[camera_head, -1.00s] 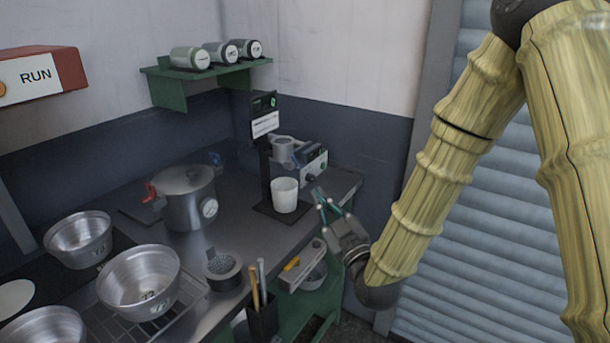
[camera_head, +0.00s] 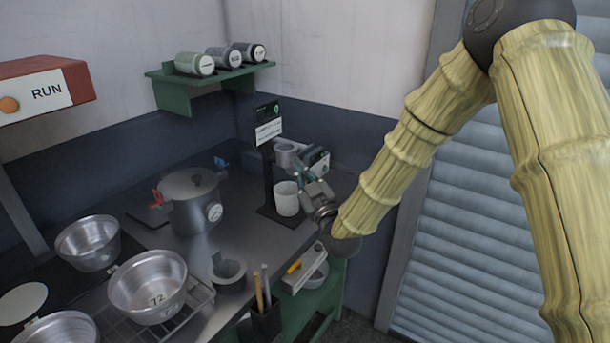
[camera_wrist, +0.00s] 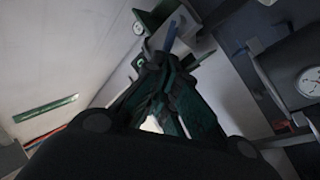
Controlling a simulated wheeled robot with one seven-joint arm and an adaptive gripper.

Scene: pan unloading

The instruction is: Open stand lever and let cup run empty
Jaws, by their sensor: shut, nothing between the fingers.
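The dark stand (camera_head: 268,185) rises near the back right of the counter, with a labelled panel at its top. A small grey cup (camera_head: 286,147) is held on the stand. A white beaker (camera_head: 286,204) is below it on the stand's base. My gripper (camera_head: 300,171) is shut and empty, just in front of the cup and beaker, covering part of them. In the wrist view its green fingers (camera_wrist: 166,68) point at a pale part with a thin blue bar (camera_wrist: 170,36). I cannot tell whether this bar is the lever or whether the fingers touch it.
A lidded pot with a gauge (camera_head: 193,207) stands left of the stand. A grey box-shaped device (camera_head: 317,160) is behind my gripper. Several metal pans (camera_head: 148,290) are at front left. A tool holder (camera_head: 266,322) is at the front edge. A green shelf (camera_head: 213,83) hangs above.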

